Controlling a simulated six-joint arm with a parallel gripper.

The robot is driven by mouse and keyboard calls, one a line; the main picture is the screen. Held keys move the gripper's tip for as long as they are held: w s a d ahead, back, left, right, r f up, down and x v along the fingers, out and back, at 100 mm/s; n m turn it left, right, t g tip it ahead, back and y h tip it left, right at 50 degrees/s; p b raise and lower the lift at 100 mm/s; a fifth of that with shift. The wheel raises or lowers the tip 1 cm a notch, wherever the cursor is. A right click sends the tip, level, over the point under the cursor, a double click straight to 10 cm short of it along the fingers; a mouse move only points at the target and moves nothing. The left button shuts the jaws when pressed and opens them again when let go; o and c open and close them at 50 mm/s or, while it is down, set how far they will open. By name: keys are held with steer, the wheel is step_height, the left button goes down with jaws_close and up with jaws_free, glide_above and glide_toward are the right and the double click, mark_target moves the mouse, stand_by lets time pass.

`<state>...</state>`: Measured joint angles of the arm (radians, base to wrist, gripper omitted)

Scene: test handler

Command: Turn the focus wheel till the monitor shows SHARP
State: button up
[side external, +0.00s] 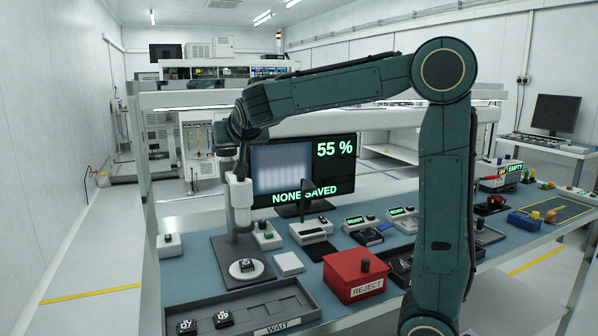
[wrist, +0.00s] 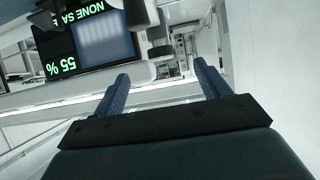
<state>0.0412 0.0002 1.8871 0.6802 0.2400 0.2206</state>
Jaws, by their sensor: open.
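The monitor (side external: 268,160) stands behind the bench microscope (side external: 239,190). It reads 55 % and NONE SAVED beside a blurred, pale striped picture. The monitor appears upside down in the wrist view (wrist: 107,38). A small dark part is on the microscope's stage. In the wrist view, my gripper (wrist: 160,69) is open and empty. A dark round knob (wrist: 160,51), apparently the focus wheel, shows between and beyond its fingertips, beside the white microscope body (wrist: 138,14). I cannot judge the gap exactly. In the side view, my wrist hides the microscope's top and the wheel.
A grey WAIT tray (side external: 245,310) with dark parts lies at the front. A red REJECT box (side external: 352,272) stands right of the microscope. Small READY devices (side external: 360,222) stand behind it.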

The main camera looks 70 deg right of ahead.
steer(key=s+a+f+n+y, duration=0.4)
steer(key=s+a+y, duration=0.1)
steer(key=s+a, duration=0.4)
steer(key=s, duration=0.2)
steer(key=shift+s+a+f+g, duration=0.15)
steer(key=shift+s+f+g, duration=0.15)
steer(key=shift+f, duration=0.05)
steer(key=m+h, duration=0.3)
steer(key=h, duration=0.2)
glide_toward(226, 151)
steer(key=shift+t, duration=0.4)
steer(key=s+a, duration=0.2)
steer(key=s+a+f, duration=0.1)
steer(key=s, duration=0.1)
steer(key=shift+a, duration=0.4)
steer(key=w+d+r+m+h, duration=0.3)
steer(key=w+d+h, duration=0.4)
steer(key=w+d, duration=0.3)
steer(key=shift+m+g, duration=0.4)
steer(key=shift+m, duration=0.3)
steer(key=shift+f, duration=0.15)
